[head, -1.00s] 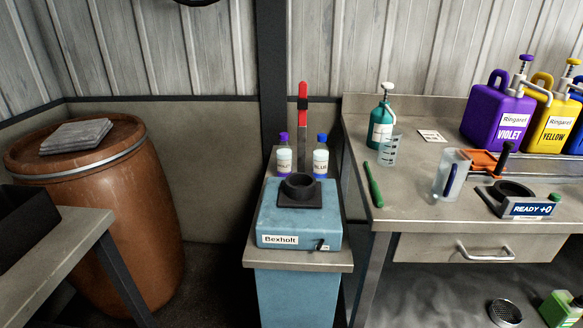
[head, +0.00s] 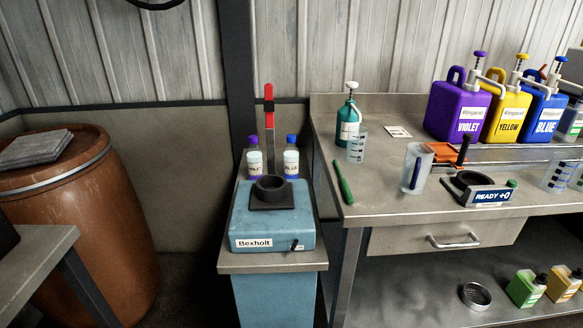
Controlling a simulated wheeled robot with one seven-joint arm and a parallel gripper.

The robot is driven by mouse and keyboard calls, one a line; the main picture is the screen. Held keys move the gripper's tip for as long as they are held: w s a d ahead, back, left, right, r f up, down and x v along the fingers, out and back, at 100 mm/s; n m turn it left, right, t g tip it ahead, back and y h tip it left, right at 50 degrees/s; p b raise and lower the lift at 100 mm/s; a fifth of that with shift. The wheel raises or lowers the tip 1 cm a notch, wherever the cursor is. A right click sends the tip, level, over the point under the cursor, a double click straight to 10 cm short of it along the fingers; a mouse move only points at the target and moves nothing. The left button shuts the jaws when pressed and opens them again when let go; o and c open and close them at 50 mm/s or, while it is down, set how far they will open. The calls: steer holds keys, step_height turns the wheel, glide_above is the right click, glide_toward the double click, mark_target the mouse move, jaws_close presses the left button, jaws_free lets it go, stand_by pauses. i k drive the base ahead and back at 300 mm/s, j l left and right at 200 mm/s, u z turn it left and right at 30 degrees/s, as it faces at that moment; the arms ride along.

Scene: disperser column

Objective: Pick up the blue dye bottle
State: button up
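A small bottle with a blue cap and a white label (head: 291,163) stands upright at the back of the blue Bexholt machine's stand. Its label seems to read BLUE. A similar bottle with a violet cap (head: 254,163) stands just left of it. A large blue jug labelled BLUE (head: 543,108), with a pump top, stands on the bench at the right. My gripper is not in view.
The Bexholt machine (head: 272,216) with its black cup holder stands in front of the small bottles. A red-handled lever (head: 269,120) rises behind them. The workbench (head: 395,200) at right carries jugs, beakers and a scale. A brown barrel (head: 90,220) stands at left.

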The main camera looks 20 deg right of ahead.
mark_target(290, 154)
steer(key=i+j+z, duration=0.15)
steer(key=i+j, duration=0.15)
steer(key=i, duration=0.3)
steer(key=i+j+z, duration=0.2)
steer(key=i+j, duration=0.15)
steer(key=i, duration=0.25)
steer(key=i+j+z, duration=0.15)
steer(key=i+j, duration=0.3)
steer(key=i, duration=0.1)
